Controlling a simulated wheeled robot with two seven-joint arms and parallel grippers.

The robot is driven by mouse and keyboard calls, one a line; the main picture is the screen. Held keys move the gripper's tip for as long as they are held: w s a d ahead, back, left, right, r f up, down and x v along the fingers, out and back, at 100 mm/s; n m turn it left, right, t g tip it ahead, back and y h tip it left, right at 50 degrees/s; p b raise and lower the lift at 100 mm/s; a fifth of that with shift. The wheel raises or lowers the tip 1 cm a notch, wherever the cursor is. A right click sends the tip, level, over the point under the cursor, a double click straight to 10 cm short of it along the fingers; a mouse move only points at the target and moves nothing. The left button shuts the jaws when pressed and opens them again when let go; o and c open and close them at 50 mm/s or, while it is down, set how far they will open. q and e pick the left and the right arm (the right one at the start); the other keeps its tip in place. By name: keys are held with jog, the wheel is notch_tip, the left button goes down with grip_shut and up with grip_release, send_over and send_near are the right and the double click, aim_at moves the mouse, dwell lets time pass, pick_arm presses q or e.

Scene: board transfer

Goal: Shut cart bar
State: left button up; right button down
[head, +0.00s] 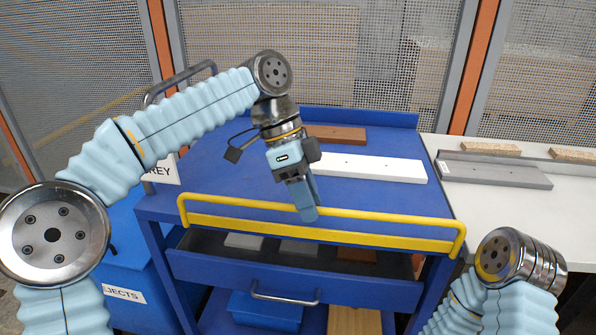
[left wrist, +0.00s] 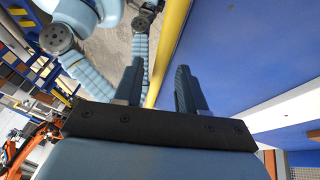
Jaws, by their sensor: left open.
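The yellow cart bar (head: 385,215) runs across the front edge of the blue cart (head: 230,180), its ends bent down at the corners. A yellow strip (head: 330,236) runs just below it. My left gripper (head: 308,213) points down at the middle of the bar, its fingers overlapping the bar in the head view. In the left wrist view my left gripper (left wrist: 158,78) is open, and the yellow bar (left wrist: 168,45) appears between the fingers. I cannot tell whether they touch it. My right arm shows at the lower right, but its gripper is out of view.
A white board (head: 370,167) and a brown board (head: 337,134) lie on the cart top. A partly open drawer (head: 285,287) below holds several boards. A pale table (head: 505,215) at the right carries a grey board (head: 495,171). Mesh panels stand behind.

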pick_arm(q)
jog(key=v, duration=0.8)
jog(key=shift+f, duration=0.1)
